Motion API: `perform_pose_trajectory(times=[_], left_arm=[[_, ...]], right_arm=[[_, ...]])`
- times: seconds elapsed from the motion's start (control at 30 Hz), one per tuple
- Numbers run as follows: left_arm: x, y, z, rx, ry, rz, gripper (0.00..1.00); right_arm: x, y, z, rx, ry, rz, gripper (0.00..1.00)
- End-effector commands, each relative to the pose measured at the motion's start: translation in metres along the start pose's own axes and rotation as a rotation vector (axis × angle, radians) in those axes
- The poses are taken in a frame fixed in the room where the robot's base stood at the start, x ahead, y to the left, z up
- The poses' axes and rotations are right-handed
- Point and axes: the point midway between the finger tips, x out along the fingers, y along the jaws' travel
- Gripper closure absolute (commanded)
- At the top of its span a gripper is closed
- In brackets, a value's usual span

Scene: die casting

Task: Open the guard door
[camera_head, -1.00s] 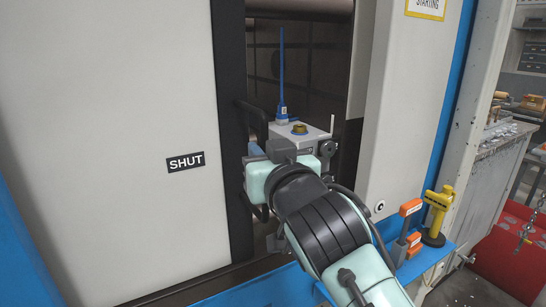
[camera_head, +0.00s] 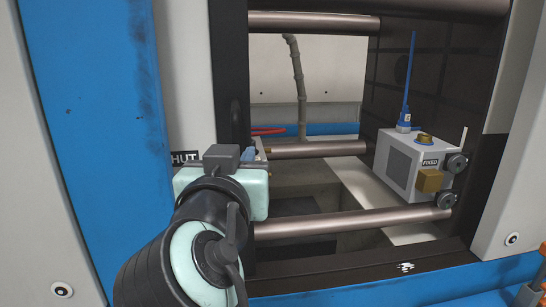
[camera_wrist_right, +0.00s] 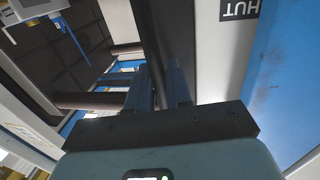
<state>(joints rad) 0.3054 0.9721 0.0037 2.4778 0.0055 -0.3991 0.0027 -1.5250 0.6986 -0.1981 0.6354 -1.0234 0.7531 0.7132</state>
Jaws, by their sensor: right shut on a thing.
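The guard door (camera_head: 185,75) is a pale panel with a black leading edge and a partly covered SHUT label. It stands slid to the left, with a wide opening to its right. Its upright black handle (camera_head: 236,122) is on the edge. My right gripper (camera_wrist_right: 164,78) is shut on the handle, with its fingers around the dark bar (camera_wrist_right: 150,38) in the right wrist view. In the head view its wrist and body hide the fingertips and the handle's lower part. My left gripper is not in view.
Inside the opening are steel tie bars (camera_head: 350,222) and a grey block marked FIXED (camera_head: 402,165) with a blue hose. A blue frame panel (camera_head: 90,120) stands left of the door. A dark sill (camera_head: 370,270) runs below the opening.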

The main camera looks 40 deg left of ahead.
Motion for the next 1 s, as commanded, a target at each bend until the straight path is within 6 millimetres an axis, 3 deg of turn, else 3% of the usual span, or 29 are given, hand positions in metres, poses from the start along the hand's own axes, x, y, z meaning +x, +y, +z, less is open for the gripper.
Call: perform_pose_trajectory(times=[0.2,0.57,0.6,0.63,1.0], left_arm=[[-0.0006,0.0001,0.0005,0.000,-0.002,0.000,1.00],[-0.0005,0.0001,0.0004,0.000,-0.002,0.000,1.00],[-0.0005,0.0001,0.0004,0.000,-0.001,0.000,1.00],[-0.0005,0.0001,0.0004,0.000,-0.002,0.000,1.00],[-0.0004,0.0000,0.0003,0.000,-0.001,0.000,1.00]], right_arm=[[-0.0016,-0.0107,0.0013,-0.001,-0.002,-0.005,1.00],[-0.0017,-0.0105,0.0009,-0.001,0.000,-0.004,1.00],[-0.0016,-0.0103,0.0009,-0.001,0.000,-0.004,0.74],[-0.0016,-0.0101,0.0008,-0.001,0.000,-0.003,0.65],[-0.0018,-0.0078,-0.0003,0.000,0.001,-0.002,0.65]])
